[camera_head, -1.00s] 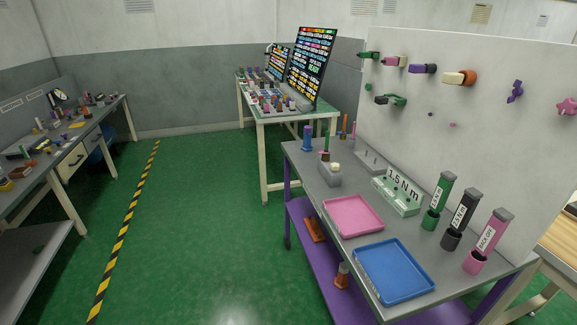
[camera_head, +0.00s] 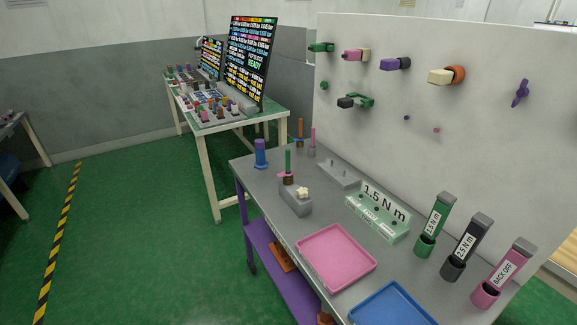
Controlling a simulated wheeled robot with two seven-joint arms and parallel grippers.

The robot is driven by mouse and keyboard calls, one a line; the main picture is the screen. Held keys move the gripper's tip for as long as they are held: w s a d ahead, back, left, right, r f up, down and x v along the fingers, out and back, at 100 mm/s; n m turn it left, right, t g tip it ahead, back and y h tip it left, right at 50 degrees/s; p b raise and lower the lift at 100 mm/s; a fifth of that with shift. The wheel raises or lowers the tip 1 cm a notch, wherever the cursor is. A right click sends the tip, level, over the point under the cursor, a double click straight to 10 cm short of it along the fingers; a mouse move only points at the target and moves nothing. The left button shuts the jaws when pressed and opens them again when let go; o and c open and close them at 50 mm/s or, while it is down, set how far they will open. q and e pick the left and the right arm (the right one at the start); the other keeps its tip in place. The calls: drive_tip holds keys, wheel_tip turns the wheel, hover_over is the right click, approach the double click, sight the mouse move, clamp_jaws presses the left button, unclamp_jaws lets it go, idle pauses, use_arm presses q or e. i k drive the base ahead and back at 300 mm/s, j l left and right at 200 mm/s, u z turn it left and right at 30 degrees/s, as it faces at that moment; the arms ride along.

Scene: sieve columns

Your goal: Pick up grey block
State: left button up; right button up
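A grey block (camera_head: 295,203) with a cream-coloured knob on top stands on the grey bench top (camera_head: 258,190), near its left edge. A flatter grey piece (camera_head: 340,174) with small pegs lies farther back by the white panel. I cannot tell from the picture which of the two the task names. Neither of my grippers is in view.
A pink tray (camera_head: 338,258) and a blue tray (camera_head: 390,306) lie in front. A green holder marked 1.5 N m (camera_head: 377,218) and green, black and pink labelled tools stand at right. Coloured pegs, including a blue one (camera_head: 260,153), stand behind. Green floor (camera_head: 130,230) is clear at left.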

sight(287, 188)
drive_tip(key=i+j+z, duration=0.5)
drive_tip(key=i+j, duration=0.35)
